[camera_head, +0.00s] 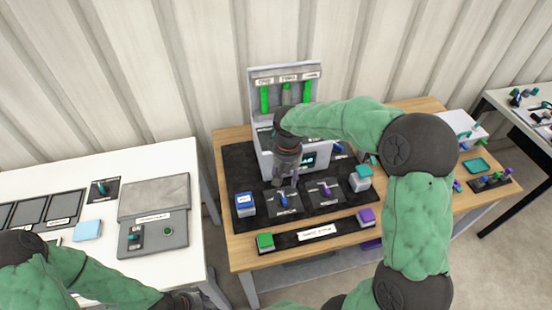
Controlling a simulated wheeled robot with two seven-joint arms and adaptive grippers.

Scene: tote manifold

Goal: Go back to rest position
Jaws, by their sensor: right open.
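My right arm reaches in from the right, with green padded links and dark joints. My right gripper (283,183) points down over the black mat on the wooden table, in front of a grey-white device (263,158). It is open, and I see nothing held in it. Its wrist hides part of the device's front. My left arm lies low at the left, in front of the white table. Its dark end (186,302) is at the bottom edge, mostly cut off, so its fingers do not show clearly.
The wooden table (238,250) holds a blue box (245,204), a green block (265,241), a purple block (366,216) and small valve-like parts. The white table (75,180) at the left carries a grey panel box (154,196). Another table (520,122) stands at the far right.

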